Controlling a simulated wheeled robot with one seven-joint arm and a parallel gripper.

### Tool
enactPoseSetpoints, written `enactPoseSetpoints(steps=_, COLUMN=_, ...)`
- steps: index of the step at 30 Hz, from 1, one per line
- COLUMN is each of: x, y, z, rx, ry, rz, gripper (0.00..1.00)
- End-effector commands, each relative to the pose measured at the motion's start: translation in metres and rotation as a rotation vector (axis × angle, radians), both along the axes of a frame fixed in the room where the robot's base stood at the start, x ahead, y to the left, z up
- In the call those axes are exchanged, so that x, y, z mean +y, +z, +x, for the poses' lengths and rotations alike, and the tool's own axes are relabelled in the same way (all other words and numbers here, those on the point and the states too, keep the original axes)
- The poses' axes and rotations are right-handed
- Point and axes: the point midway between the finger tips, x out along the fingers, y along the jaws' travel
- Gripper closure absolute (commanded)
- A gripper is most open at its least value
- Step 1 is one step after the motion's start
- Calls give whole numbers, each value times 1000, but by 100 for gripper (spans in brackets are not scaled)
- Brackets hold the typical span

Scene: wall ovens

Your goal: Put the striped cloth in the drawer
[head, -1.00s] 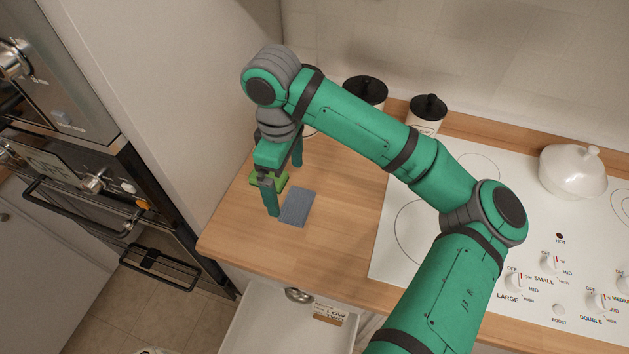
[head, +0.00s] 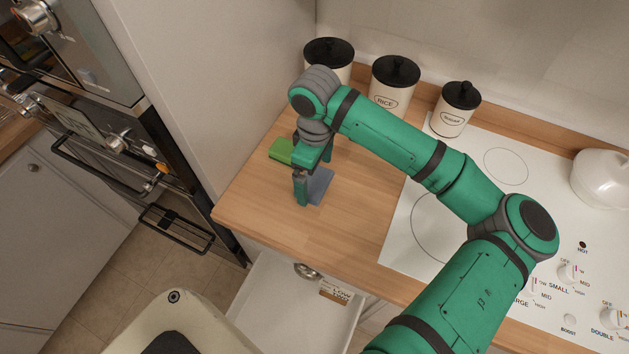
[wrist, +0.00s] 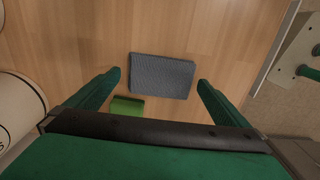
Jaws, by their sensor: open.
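A folded grey-blue cloth (head: 322,187) lies flat on the wooden counter, left of the hob. It also shows in the wrist view (wrist: 162,76), with fine lines on its surface. My gripper (head: 315,180) points down over the cloth, which partly hides behind the near finger. In the wrist view my gripper (wrist: 159,79) is open and empty, with one finger on each side of the cloth and gaps between; its height above it is hard to tell. The white drawer (head: 290,303) below the counter stands open, and the part in view looks empty.
A green block (head: 281,150), perhaps a sponge, lies close to the cloth and also shows in the wrist view (wrist: 127,106). Canisters (head: 393,84) line the back wall. The hob (head: 420,235) is at right, the tall oven cabinet (head: 190,100) at left. Counter before the cloth is clear.

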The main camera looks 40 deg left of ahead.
Motion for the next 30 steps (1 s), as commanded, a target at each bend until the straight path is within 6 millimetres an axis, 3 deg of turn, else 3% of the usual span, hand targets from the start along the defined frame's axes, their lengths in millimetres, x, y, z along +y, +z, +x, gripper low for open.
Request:
enactPoseSetpoints(steps=4, x=0, y=-13, z=0, rx=0, ry=0, rz=0, gripper=0)
enactPoseSetpoints(steps=11, x=0, y=-14, z=0, rx=0, ry=0, rz=0, gripper=0)
enactPoseSetpoints(steps=12, x=0, y=-14, z=0, rx=0, ry=0, rz=0, gripper=2)
enactPoseSetpoints(steps=16, x=0, y=-14, z=0, rx=0, ry=0, rz=0, gripper=33)
enactPoseSetpoints(steps=17, x=0, y=-14, z=0, rx=0, ry=0, rz=0, gripper=36)
enactPoseSetpoints(steps=30, x=1, y=-7, z=-1, rx=0, ry=1, rz=2, gripper=40)
